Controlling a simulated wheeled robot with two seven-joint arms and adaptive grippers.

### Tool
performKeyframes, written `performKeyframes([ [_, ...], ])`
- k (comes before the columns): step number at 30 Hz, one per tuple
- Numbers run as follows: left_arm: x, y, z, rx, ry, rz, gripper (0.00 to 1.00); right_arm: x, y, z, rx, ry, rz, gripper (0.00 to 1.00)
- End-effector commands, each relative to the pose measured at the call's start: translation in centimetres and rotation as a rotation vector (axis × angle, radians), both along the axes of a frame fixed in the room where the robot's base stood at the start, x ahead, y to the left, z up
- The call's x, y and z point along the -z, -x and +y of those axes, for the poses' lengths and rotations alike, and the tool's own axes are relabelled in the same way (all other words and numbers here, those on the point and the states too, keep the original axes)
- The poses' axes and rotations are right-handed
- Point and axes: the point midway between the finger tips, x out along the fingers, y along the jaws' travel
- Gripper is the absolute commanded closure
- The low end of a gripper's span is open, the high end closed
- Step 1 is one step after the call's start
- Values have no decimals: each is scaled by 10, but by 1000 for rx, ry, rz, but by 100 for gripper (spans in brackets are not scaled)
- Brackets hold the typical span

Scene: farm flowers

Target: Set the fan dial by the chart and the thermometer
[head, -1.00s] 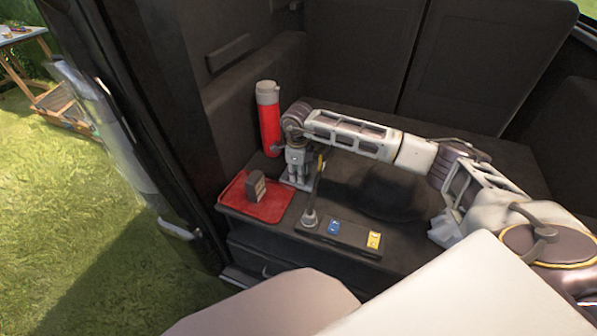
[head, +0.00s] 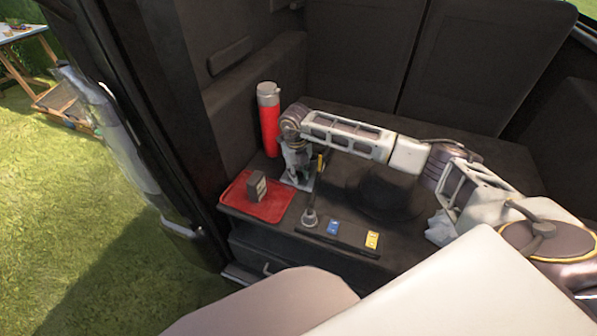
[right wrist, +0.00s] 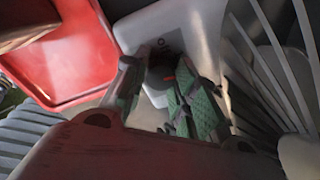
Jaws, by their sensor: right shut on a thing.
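My right gripper (head: 298,180) points down over a pale panel (head: 290,180) beside the red tray. In the right wrist view its green-padded fingers (right wrist: 160,95) are closed around a dark dial (right wrist: 160,76) with a small orange mark. The dial sits on the white panel (right wrist: 195,30); the fingers hide part of it and its markings cannot be read. I cannot make out a chart or a thermometer. My left gripper is not in view.
A red bottle with a grey top (head: 268,120) stands behind.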

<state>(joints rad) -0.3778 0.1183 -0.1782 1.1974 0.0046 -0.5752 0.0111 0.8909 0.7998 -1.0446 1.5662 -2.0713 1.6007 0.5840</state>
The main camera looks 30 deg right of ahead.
Motion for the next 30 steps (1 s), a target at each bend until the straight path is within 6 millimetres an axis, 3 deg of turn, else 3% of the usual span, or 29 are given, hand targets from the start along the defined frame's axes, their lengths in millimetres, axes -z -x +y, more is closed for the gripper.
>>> performKeyframes([
  [9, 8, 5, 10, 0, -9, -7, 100, -2, -1, 0, 120, 0, -3, 96],
  [24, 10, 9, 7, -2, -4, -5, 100, -1, -1, 0, 138, 0, -3, 96],
  [25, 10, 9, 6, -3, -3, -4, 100, -1, -1, 0, 138, 0, -3, 68],
  [30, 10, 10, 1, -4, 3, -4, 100, -1, -1, 0, 137, 0, -2, 49],
])
